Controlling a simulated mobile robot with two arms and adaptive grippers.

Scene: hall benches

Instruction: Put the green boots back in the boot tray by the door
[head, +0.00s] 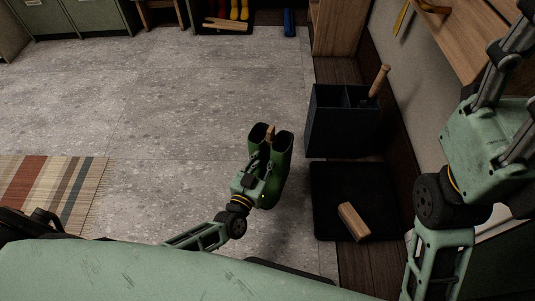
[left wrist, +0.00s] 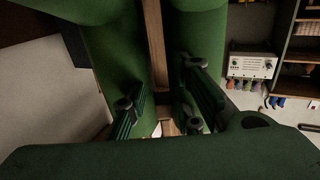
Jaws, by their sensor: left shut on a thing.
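The pair of green boots (head: 281,155) is upright, openings up, above the floor left of the dark tray; I cannot tell how high. A wooden strip (head: 270,133) stands between the two shafts and also shows in the left wrist view (left wrist: 155,50). My left gripper (head: 263,165) is shut on the pair at this strip; in the left wrist view its fingers (left wrist: 165,108) are between the green shafts (left wrist: 120,60). A flat black tray (head: 335,180) lies on the right, with a wooden block (head: 353,221) on it. My right gripper is out of view.
A dark divided bin (head: 335,125) with a wooden handle (head: 379,82) sticking out stands behind the tray. At the back, another dark tray holds yellow boots (head: 239,10) and red boots. A striped rug (head: 50,185) lies left. The grey floor between is clear.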

